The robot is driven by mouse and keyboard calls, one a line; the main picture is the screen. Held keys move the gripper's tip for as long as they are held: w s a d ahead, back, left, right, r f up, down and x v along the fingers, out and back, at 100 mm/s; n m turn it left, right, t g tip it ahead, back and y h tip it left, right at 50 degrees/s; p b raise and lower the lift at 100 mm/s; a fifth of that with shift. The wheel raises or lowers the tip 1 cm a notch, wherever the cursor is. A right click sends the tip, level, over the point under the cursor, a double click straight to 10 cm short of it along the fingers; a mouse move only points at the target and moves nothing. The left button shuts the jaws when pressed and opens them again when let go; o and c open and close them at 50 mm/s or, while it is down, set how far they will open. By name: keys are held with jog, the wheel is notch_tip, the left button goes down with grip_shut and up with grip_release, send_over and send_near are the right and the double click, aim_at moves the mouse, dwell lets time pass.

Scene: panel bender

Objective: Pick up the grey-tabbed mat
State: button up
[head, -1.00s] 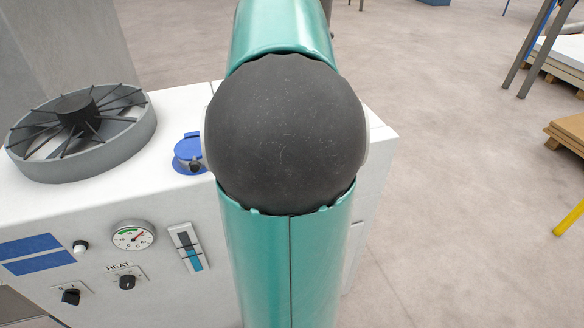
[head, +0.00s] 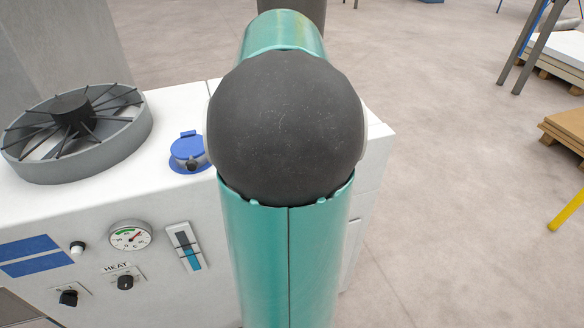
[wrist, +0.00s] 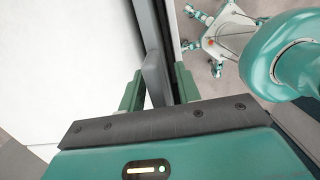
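In the wrist view, my gripper (wrist: 160,88) has its two green fingers apart. A grey upright tab-like piece (wrist: 155,78) stands between them, with narrow gaps seeming to show on both sides. I cannot tell for sure that this piece is the mat's tab. A grey strip runs from it to the top of the view, beside a broad white surface (wrist: 70,60) on the left. No whole mat can be made out. In the head view, my own arm blocks the middle, and the gripper is hidden.
A white machine cabinet (head: 165,225) with a gauge (head: 130,235), knobs and a blue socket (head: 187,150) stands at left. A round grey fan (head: 75,135) sits on top. Pallets (head: 565,132) and a yellow bar (head: 567,211) are at right. The floor between is clear.

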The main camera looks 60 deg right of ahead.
grip_shut()
jog(key=shift+r, duration=0.1)
notch_tip(320, 180, up, 28)
dwell(0.9)
dwell(0.3)
